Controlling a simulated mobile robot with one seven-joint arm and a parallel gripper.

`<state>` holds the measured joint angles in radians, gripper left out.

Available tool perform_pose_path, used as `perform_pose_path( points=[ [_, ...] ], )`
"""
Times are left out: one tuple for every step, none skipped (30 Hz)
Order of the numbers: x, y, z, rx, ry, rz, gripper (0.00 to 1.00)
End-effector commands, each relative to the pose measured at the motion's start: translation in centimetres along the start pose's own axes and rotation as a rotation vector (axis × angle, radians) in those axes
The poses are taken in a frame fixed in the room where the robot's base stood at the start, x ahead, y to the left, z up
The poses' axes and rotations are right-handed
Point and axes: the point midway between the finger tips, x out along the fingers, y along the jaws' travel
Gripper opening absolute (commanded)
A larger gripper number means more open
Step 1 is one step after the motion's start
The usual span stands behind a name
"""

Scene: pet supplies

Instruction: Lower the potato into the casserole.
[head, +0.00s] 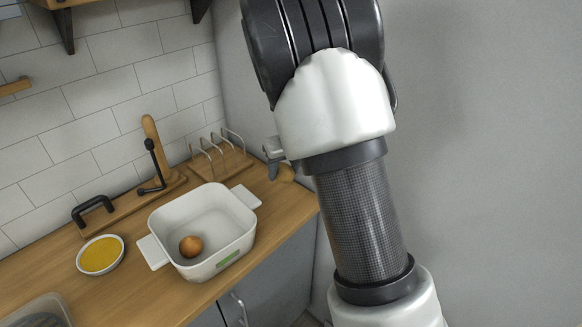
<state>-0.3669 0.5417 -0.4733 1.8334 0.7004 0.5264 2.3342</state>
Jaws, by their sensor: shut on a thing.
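The white casserole (206,211) stands open on the wooden counter, with a flat handle on each of two opposite sides and a green label on its front. My gripper (280,169) shows small beside my arm, to the right of the casserole and outside it. It is shut on a tan lump, the potato (287,173), which is partly hidden by the gripper and my arm. The exact height of the potato above the counter cannot be told.
A round brown onion-like item (190,246) lies inside the casserole. A bowl of yellow contents (100,255) stands to the left. A wooden rack with metal loops (218,160) and a board with black handles (132,205) are behind. A grey wall (480,130) bounds the right.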

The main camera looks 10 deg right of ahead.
Motion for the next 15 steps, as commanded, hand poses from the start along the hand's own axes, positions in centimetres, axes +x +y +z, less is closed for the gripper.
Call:
perform_pose_path(
  points=[
    [-1.6, 0.9, 0.5, -0.002, 0.002, 0.002, 0.19],
    [-1.9, 1.4, 0.6, -0.002, 0.002, 0.002, 0.19],
    [-2.3, 1.9, 0.7, -0.003, 0.002, 0.001, 0.19],
    [-2.6, 2.4, 0.8, -0.003, 0.002, 0.001, 0.19],
    [-2.9, 2.8, 0.8, -0.003, 0.002, 0.001, 0.19],
    [-3.3, 3.5, 0.9, -0.003, 0.002, 0.001, 0.19],
    [-3.3, 4.1, 0.9, -0.004, 0.002, 0.002, 0.19],
    [-3.5, 4.6, 1.0, -0.003, 0.001, 0.001, 0.19],
    [-3.3, 5.4, 0.8, -0.006, 0.000, 0.002, 0.19],
    [-3.4, 6.0, 0.8, -0.006, -0.002, 0.002, 0.19],
    [-3.6, 6.5, 0.9, -0.007, -0.002, 0.002, 0.19],
    [-3.8, 7.2, 0.9, -0.007, -0.001, 0.002, 0.19],
    [-4.0, 7.9, 0.9, -0.007, -0.001, 0.002, 0.19],
    [-4.2, 8.4, 0.9, -0.007, -0.001, 0.002, 0.19],
    [-4.5, 9.2, 0.9, -0.006, -0.002, 0.002, 0.19]
  ],
)
